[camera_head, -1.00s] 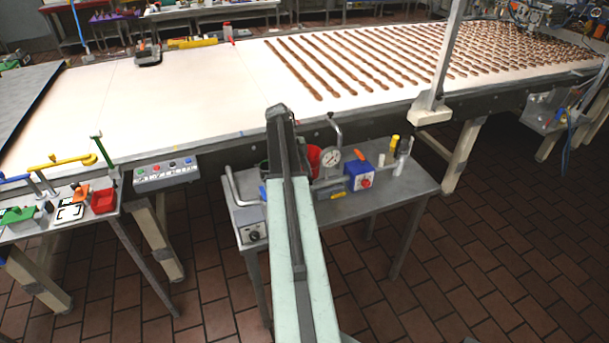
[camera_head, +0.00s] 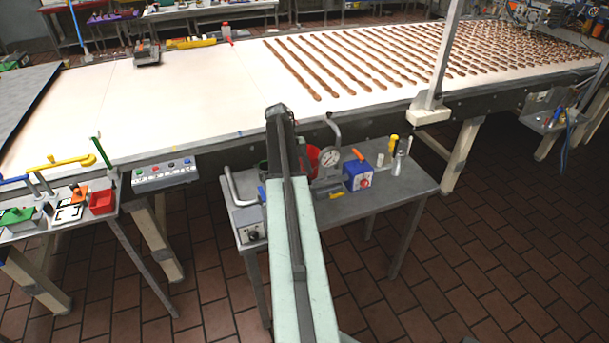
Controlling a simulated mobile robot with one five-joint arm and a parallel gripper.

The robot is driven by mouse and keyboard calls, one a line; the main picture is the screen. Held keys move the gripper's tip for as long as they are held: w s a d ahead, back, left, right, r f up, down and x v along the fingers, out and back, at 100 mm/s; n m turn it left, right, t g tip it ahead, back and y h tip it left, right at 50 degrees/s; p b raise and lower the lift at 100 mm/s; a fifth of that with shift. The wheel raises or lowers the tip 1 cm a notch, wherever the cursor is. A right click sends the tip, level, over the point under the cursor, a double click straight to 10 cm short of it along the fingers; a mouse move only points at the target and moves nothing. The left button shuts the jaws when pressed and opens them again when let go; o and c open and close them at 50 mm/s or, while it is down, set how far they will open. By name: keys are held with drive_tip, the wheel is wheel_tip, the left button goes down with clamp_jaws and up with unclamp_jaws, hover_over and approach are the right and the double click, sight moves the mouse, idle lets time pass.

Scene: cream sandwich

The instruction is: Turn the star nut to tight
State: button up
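No star nut can be made out with certainty. On the small grey table (camera_head: 400,205) stands a blue box (camera_head: 357,172) with a small red and white knob or dial on its front; whether this is the nut is too small to tell. An orange piece (camera_head: 358,153) shows at the top of the box. A round white gauge (camera_head: 330,157) stands to its left. My pale green and dark grey arm reaches over the table's left part and hides some of what stands there. My gripper does not show.
Behind is a wide white conveyor (camera_head: 190,95) with rows of brown strips. A grey box with a knob (camera_head: 247,221) stands on the table's left end. Bottles (camera_head: 398,163) stand right of the blue box. A tool table (camera_head: 70,222) is at the left.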

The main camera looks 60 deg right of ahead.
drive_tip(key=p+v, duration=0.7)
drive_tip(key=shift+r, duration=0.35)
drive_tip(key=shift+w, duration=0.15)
